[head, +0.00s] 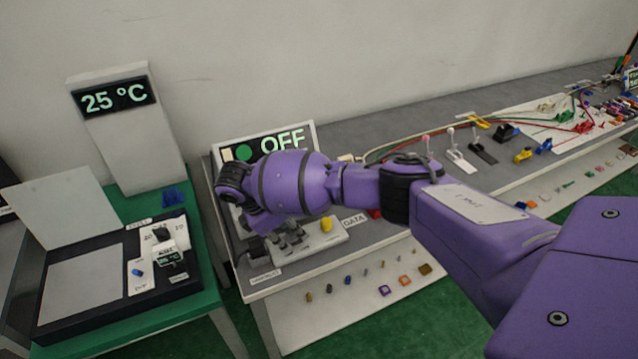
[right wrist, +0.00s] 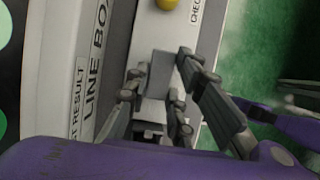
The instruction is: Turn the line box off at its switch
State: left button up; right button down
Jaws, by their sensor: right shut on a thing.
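The line box (right wrist: 93,75) shows its "LINE BO…" lettering along the left in the right wrist view. In the head view its display (head: 283,143) reads "OFF" beside a green disc, partly covered by my right arm. A grey block-like switch handle (right wrist: 161,80) stands on the pale panel in front of the box. My right gripper (head: 287,238) is shut on this handle, with fingers on both sides of it in the right wrist view. The switch's exact position is hidden by the fingers. My left gripper is not in view.
A yellow knob (head: 326,225) sits on the same panel beside the gripper. A temperature display (head: 114,96) reading 25 °C and an open-lidded black unit (head: 120,270) stand on the green table at left. Small levers (head: 455,150) and cables line the bench at right.

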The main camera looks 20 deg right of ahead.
jog(key=c, duration=1.5)
grip_release()
jog(key=shift+r, duration=0.15)
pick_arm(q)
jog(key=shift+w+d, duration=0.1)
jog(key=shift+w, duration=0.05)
pick_arm(e)
jog(key=v, duration=1.2)
